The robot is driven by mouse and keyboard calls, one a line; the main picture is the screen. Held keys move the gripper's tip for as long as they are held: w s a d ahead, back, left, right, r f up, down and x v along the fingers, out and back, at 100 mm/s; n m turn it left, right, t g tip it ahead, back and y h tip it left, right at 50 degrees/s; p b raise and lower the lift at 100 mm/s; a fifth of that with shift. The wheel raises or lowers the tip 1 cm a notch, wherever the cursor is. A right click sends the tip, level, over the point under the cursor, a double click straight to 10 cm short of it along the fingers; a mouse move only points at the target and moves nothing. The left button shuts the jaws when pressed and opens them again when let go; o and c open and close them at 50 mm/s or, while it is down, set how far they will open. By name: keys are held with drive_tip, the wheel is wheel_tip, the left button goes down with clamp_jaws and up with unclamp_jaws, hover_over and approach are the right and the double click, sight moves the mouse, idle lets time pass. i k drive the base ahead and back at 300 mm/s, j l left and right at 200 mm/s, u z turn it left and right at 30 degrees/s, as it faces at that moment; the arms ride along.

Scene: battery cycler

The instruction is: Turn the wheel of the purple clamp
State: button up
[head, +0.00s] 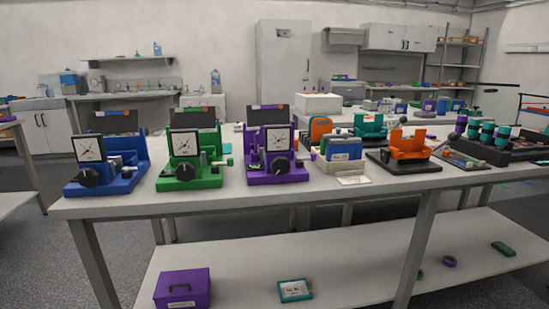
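The purple clamp (272,179) stands on the near table, near the middle of the head view. A square white dial (278,140) faces me on its upper front. A dark round wheel (281,166) is on its front below the dial. A dark panel rises behind the dial. My gripper is not in view, and nothing touches the wheel.
A green clamp (187,184) and a blue clamp (99,187) of similar form stand to the left on the table (225,197). Right of the purple clamp are a beige holder (340,165) with blue packs and an orange device (406,148). The table's front strip is mostly clear.

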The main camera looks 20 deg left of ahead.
sight(280, 166)
drive_tip(key=k+l+u, duration=0.1)
drive_tip(key=u, duration=1.3)
drive_tip(key=k+j+u, duration=0.2)
drive_tip(key=k, duration=0.15)
